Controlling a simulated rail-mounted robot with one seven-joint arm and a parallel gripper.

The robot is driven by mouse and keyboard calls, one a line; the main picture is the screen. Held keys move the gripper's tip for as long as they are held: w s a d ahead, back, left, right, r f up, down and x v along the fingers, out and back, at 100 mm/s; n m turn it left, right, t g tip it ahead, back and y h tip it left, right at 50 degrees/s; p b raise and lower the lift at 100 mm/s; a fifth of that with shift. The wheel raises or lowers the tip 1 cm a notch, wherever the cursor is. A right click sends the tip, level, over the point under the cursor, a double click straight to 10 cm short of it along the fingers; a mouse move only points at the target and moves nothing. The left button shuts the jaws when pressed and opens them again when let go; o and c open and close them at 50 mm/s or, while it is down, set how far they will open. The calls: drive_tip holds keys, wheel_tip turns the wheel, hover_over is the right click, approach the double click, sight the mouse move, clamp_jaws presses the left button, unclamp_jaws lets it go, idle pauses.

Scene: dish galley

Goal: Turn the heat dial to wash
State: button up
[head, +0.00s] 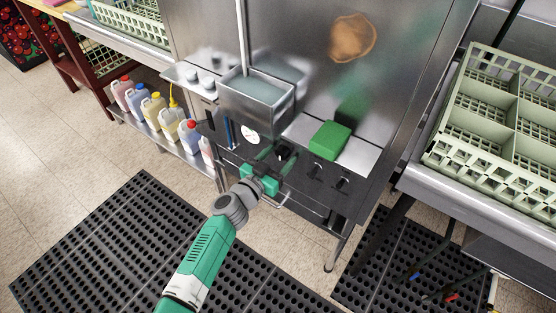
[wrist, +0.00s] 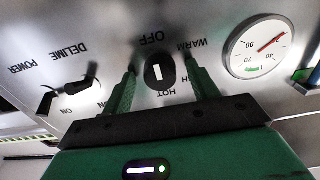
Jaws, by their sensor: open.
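In the wrist view the heat dial (wrist: 160,73) is a round black knob with a white mark, on a steel panel. The lettering appears upside down: OFF, WARM, HOT and a partly hidden label ending in H surround the dial. The white mark is nearly upright in the picture; I cannot tell which end points. My gripper (wrist: 160,70) is open, with one green finger on each side of the dial. I see no clear contact. In the head view my gripper (head: 279,157) is at the machine's front panel and hides the dial.
A green block (head: 330,140) rests on a ledge above the panel. Jugs (head: 155,110) stand on a shelf at left.

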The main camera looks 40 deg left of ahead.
drive_tip(key=shift+c, duration=0.2)
drive_tip(key=c, duration=0.9)
drive_tip(key=shift+c, duration=0.2)
